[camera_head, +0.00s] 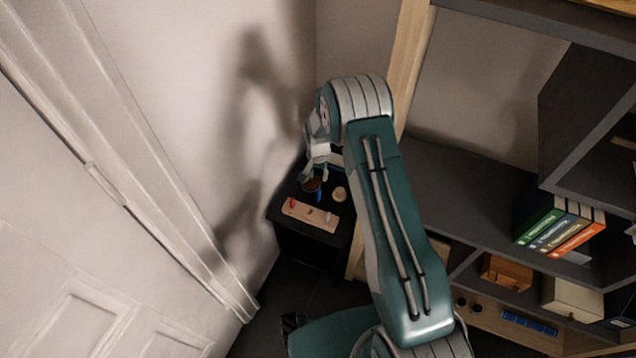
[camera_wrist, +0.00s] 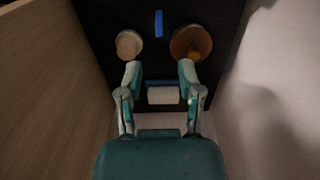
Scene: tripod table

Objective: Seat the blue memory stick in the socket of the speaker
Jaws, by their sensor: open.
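The blue memory stick (camera_head: 318,196) stands out on the small black table (camera_head: 284,208). In the wrist view the blue stick (camera_wrist: 158,23) lies ahead of my fingertips, between two round things. My gripper (camera_wrist: 160,70) is open, with nothing held between its fingertips. In the head view my gripper (camera_head: 316,177) hangs over the table, close to the stick. I cannot tell for sure which thing is the speaker. A light wooden block (camera_head: 311,215) with a red part, a dark mark and a pale part lies at the table's front; any socket is too small to make out.
A round pale wooden thing (camera_wrist: 129,44) and a brown cup (camera_wrist: 178,44) with something orange in it flank the stick. A white and blue thing (camera_wrist: 163,95) shows between my fingers. Walls and a dark shelf (camera_head: 470,185) with books (camera_head: 560,228) close in the table.

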